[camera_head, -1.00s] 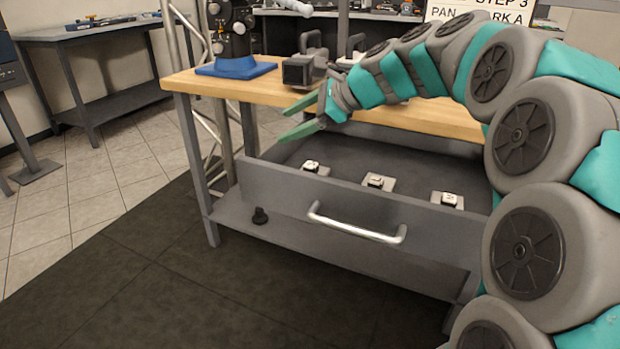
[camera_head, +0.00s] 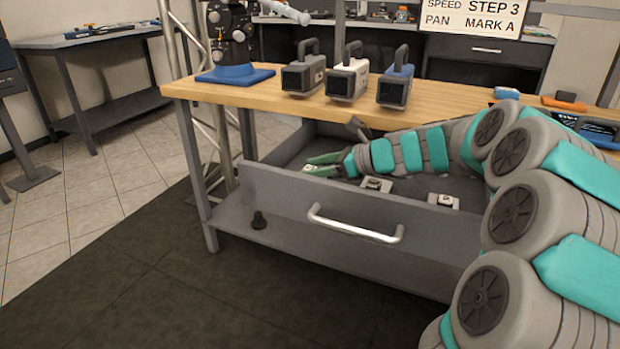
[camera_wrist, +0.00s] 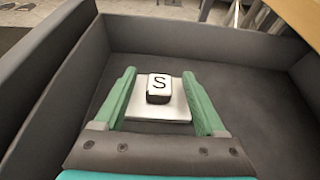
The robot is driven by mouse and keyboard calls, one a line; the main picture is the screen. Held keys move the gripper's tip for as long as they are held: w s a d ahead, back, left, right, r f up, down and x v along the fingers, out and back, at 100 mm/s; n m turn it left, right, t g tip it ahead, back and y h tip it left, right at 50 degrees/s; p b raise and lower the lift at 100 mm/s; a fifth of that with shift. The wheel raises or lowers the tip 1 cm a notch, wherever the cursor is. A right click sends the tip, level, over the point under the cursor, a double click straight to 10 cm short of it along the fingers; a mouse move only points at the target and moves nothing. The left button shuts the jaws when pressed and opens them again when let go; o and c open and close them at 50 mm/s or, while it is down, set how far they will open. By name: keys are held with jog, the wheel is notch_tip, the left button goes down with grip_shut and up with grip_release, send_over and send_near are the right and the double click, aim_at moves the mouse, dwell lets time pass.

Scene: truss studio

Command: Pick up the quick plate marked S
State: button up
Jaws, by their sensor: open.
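The quick plate marked S (camera_wrist: 174,110) is a pale square plate with a raised block (camera_wrist: 158,89) on it, lettered S. It lies in the open grey drawer, and the wrist view shows it between my two green fingers. My gripper (camera_head: 318,164) is open, with one finger on each side of the plate; I cannot tell whether either touches it. In the head view my gripper is low in the drawer's left part and largely covers this plate. Two similar plates, a middle one (camera_head: 376,185) and a right one (camera_head: 443,201), lie further right in the drawer; their marks are too small to read.
The drawer front (camera_head: 270,200) with its silver handle (camera_head: 355,228) stands before the plates. The wooden bench top (camera_head: 240,95) overhangs behind, bearing three cameras, a grey (camera_head: 303,75), a white (camera_head: 347,78) and a blue one (camera_head: 396,82).

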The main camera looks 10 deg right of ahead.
jog(key=x, duration=0.3)
jog(key=shift+w+a+f, duration=0.15)
jog(key=shift+a, duration=0.05)
jog(key=shift+c, duration=0.4)
grip_shut()
